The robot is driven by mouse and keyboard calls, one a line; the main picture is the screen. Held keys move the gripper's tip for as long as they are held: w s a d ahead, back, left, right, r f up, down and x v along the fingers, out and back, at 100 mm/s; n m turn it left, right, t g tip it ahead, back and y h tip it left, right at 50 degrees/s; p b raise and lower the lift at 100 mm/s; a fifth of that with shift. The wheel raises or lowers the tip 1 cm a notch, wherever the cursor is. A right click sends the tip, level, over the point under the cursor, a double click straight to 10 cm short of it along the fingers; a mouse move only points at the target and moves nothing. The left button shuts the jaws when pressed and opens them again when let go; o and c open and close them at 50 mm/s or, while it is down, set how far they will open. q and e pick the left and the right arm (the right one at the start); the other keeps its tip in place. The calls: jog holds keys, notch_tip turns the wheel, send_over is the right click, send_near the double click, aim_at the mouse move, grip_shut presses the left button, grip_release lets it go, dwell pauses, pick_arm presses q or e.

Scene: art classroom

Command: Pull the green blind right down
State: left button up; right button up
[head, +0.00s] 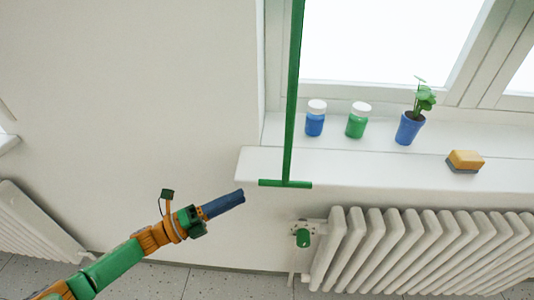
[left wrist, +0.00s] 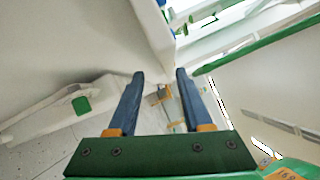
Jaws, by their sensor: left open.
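The green blind (head: 293,90) hangs from the top of the head view as a narrow strip in front of the window's left side. A short green bar (head: 285,184) crosses its lower end, near the sill's front edge. The blind's upper part is out of view. My left gripper (head: 241,195) is left of the bar and apart from it in the picture. In the left wrist view, its two blue fingers (left wrist: 160,74) are open with nothing held between them. A long green strip (left wrist: 250,50) runs to the right of the fingers. My right gripper is not in view.
The white sill (head: 390,167) holds a blue jar (head: 315,122), a green jar (head: 357,125), a potted plant (head: 409,128) and a sponge (head: 465,160). A white radiator (head: 410,245) with a green valve knob (head: 303,238) stands below. The wall on the left is bare.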

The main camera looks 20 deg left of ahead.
aim_at(266, 181)
pick_arm(q)
jog(key=d+r+m+h+p, duration=0.1)
jog(key=d+r, duration=0.1)
jog(key=w+d+r+m+g+h+p, duration=0.1)
jog(key=d+r+m, duration=0.1)
jog(key=r, duration=0.1)
jog(key=d+r+m+g+h+p, duration=0.1)
jog(key=d+r+m, duration=0.1)
jog(key=d, duration=0.1)
jog(key=shift+w+r, duration=0.15)
jog(key=shift+r, duration=0.2)
jog(key=shift+w+d, duration=0.25)
jog(key=shift+d, duration=0.2)
jog(key=shift+a+f, duration=0.1)
grip_shut()
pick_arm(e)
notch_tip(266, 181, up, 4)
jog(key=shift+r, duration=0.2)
